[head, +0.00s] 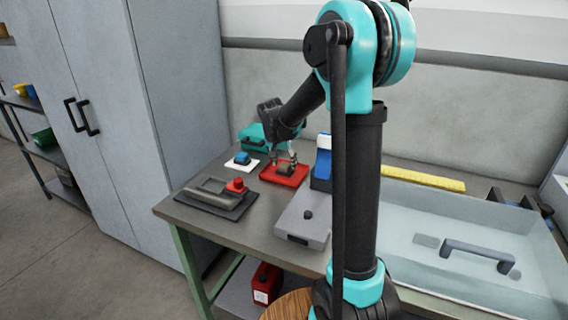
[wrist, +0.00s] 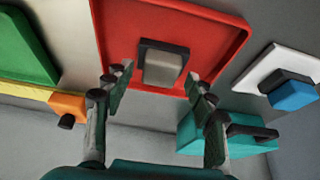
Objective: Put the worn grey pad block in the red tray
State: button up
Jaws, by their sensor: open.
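A grey pad block with a dark edge (wrist: 163,68) lies in the red tray (wrist: 118,38), on its floor and clear of the rim walls. In the head view the red tray (head: 271,177) is near the back of the bench, with the small block (head: 285,169) in it. My gripper (wrist: 158,78) is open, its two fingers apart on either side of the near end of the block. In the head view my gripper (head: 285,158) is low over the tray. I cannot tell whether a finger touches the block.
A white plate with a blue block (wrist: 294,95) lies beside the tray. A teal case (head: 254,138) stands behind it. A blue and white unit (head: 322,163) stands right of the tray, and a dark fixture with a red knob (head: 237,186) lies in front.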

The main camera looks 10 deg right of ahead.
jog(key=v, duration=1.2)
